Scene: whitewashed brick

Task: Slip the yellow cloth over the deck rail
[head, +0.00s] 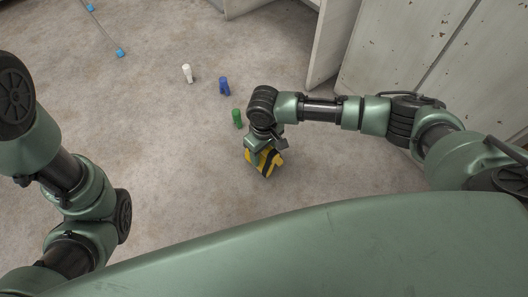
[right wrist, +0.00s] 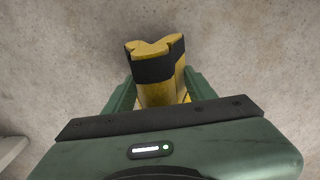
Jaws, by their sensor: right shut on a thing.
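My right gripper (head: 263,153) points down and is shut on a yellow piece with black bands (head: 275,162). In the right wrist view my right gripper (right wrist: 158,92) has its green fingers on both sides of the yellow piece (right wrist: 160,93), whose far end looks forked. It looks thick and folded or solid; I cannot tell that it is cloth. Its height above the floor is unclear. No deck rail can be made out for certain. My left arm shows at the left of the head view, but its gripper is out of sight.
A small green piece (head: 237,118) stands close beyond my right gripper. A blue forked piece (head: 224,86) and a white one (head: 187,73) stand further back. A thin bar with blue ends (head: 120,53) is at upper left. Pale panels (head: 425,50) stand upper right.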

